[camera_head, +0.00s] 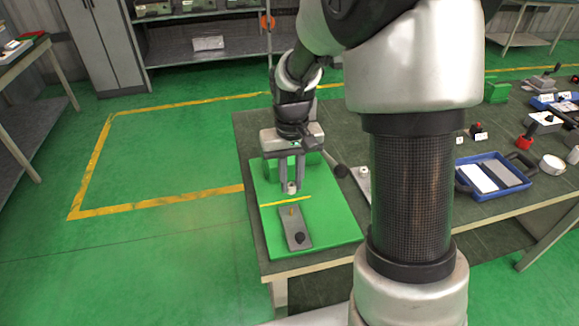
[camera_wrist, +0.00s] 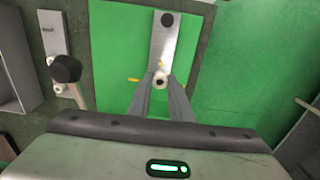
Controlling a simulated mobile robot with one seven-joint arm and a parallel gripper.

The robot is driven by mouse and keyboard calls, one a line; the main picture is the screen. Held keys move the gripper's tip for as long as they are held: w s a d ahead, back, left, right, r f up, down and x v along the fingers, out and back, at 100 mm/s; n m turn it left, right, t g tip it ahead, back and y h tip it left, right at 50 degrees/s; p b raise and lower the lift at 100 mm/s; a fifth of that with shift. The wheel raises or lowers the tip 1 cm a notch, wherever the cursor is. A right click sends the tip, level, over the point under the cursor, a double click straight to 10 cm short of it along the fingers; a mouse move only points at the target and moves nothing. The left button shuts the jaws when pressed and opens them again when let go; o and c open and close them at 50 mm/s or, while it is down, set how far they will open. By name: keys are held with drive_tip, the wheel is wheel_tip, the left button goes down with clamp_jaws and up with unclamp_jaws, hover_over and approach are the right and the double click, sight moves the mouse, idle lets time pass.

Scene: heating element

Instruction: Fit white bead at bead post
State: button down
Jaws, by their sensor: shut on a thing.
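The white bead (camera_head: 291,188) is small and ring-shaped. My gripper (camera_head: 291,186) is shut on it and holds it above the green mat (camera_head: 335,235). In the wrist view the bead (camera_wrist: 159,81) sits between the two fingertips (camera_wrist: 160,84), with a dark hole in its middle. The bead post (camera_head: 292,211) is a thin orange-brown pin on a grey plate (camera_head: 297,234) on the mat, in front of my gripper in the head view. The plate also carries a black knob (camera_head: 300,238).
A yellow line (camera_head: 286,201) crosses the mat near the plate. A second grey plate (camera_head: 363,183) and a black-knobbed handle (camera_head: 340,171) stand right of the mat. A blue tray (camera_head: 480,195) lies farther right. The mat's right side is clear.

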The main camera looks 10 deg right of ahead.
drive_tip(key=shift+s+f, duration=0.15)
idle(0.3)
drive_tip(key=shift+f+b, duration=2.05)
drive_tip(key=shift+f, duration=0.85)
drive_tip(key=shift+f+b, duration=0.95)
drive_tip(key=shift+f, duration=0.65)
drive_tip(key=c, duration=1.5)
unclamp_jaws()
drive_tip(key=shift+c, duration=0.2)
drive_tip(key=shift+r, duration=0.15)
wheel_tip(320, 180, up, 17)
drive_tip(key=p, duration=0.2)
drive_tip(key=shift+r, duration=0.1)
